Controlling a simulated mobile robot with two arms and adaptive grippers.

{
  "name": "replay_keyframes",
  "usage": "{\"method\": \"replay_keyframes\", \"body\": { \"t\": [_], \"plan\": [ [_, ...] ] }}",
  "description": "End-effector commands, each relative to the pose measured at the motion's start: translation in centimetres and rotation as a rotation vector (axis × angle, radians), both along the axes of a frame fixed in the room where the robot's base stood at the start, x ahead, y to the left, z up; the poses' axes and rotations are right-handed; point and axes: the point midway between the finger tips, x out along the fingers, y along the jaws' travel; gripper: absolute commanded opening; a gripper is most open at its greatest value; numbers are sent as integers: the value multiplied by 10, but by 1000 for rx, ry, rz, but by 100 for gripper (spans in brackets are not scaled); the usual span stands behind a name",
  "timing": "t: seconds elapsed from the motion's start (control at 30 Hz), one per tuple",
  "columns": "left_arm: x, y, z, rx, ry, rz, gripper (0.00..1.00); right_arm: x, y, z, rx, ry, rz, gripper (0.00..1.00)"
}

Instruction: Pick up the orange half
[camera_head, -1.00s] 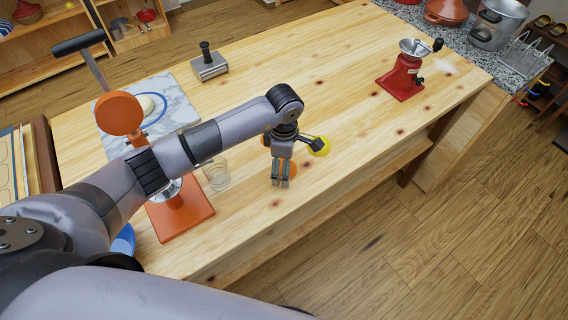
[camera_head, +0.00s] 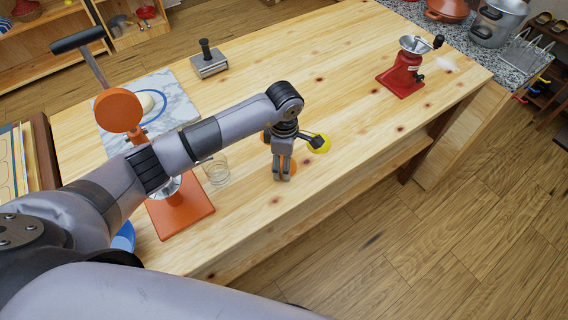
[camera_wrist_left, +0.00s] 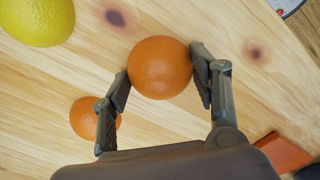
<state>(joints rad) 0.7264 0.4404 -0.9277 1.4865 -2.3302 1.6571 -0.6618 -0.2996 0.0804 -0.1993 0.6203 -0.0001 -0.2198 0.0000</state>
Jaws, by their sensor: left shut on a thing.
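My left gripper (camera_head: 282,176) points down over the table's near part. In the left wrist view its two fingers (camera_wrist_left: 160,82) are shut on a round orange piece (camera_wrist_left: 160,67), rind toward the camera. No cut face shows, so I cannot tell whether it is a half. A second, smaller-looking orange piece (camera_wrist_left: 90,118) lies on the table beside the left finger. In the head view, orange shows behind the fingers (camera_head: 292,166) and left of the wrist (camera_head: 265,137), mostly hidden. My right gripper is in neither view.
A red grinder (camera_head: 403,76) stands at the far right. The wooden table (camera_head: 340,85) is clear between grinder and gripper.

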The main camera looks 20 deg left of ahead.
Motion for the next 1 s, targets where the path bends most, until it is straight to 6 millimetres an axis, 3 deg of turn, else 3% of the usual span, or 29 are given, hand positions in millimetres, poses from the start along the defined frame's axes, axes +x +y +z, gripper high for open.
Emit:
{"method": "replay_keyframes", "body": {
  "t": [0.33, 0.57, 1.0],
  "plan": [
    [1, 0, 4, -1, -2, 0, 27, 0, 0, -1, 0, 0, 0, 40],
    [1, 0, 29, 0, -5, -1, 27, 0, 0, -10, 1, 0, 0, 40],
    [2, 0, 154, 1, -9, 0, 27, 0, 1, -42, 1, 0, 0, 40]
  ]
}}
